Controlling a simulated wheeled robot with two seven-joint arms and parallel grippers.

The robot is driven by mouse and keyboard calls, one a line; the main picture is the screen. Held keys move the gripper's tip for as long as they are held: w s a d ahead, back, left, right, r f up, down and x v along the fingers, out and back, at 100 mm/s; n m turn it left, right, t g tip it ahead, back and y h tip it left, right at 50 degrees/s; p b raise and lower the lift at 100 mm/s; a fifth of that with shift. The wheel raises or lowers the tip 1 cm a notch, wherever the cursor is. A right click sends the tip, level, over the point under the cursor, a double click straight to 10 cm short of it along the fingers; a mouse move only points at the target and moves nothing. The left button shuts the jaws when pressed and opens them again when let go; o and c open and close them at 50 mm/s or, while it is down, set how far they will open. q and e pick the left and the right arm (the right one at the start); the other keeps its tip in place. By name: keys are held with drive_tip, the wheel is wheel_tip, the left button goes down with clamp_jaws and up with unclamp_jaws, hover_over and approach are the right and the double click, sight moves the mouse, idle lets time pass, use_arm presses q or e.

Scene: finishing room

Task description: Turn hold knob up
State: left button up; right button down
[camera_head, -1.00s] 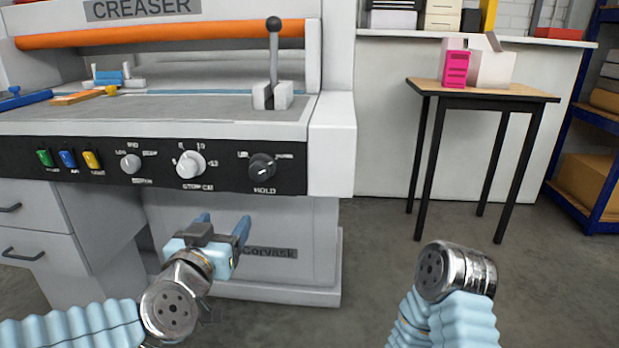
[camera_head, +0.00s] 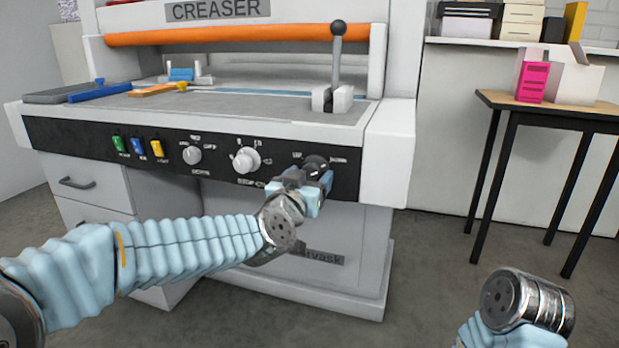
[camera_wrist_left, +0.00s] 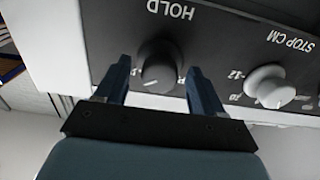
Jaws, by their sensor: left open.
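The black hold knob (camera_head: 316,163) is at the right end of the creaser's black control panel (camera_head: 345,180). My left gripper (camera_head: 312,177) is right in front of it and covers its lower part and the label below. In the left wrist view, which shows the panel upside down, the hold knob (camera_wrist_left: 160,66) appears between the two open dark fingers of my left gripper (camera_wrist_left: 158,72). Gaps show on both sides, and I cannot tell any contact. A pale pointer mark shows on the knob. My right arm's wrist is at the lower right of the head view, its fingers hidden.
The white stop knob (camera_head: 246,160) sits left of the hold knob; it also shows in the wrist view (camera_wrist_left: 270,86). A grey knob (camera_head: 192,155) and coloured switches (camera_head: 138,147) lie further left. A lever (camera_head: 337,60) stands above. A side table (camera_head: 560,108) is at right.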

use_arm(q)
drive_tip(key=shift+w+d, duration=0.1)
drive_tip(key=shift+w, duration=0.15)
drive_tip(key=c, duration=1)
drive_tip(key=shift+c, duration=0.2)
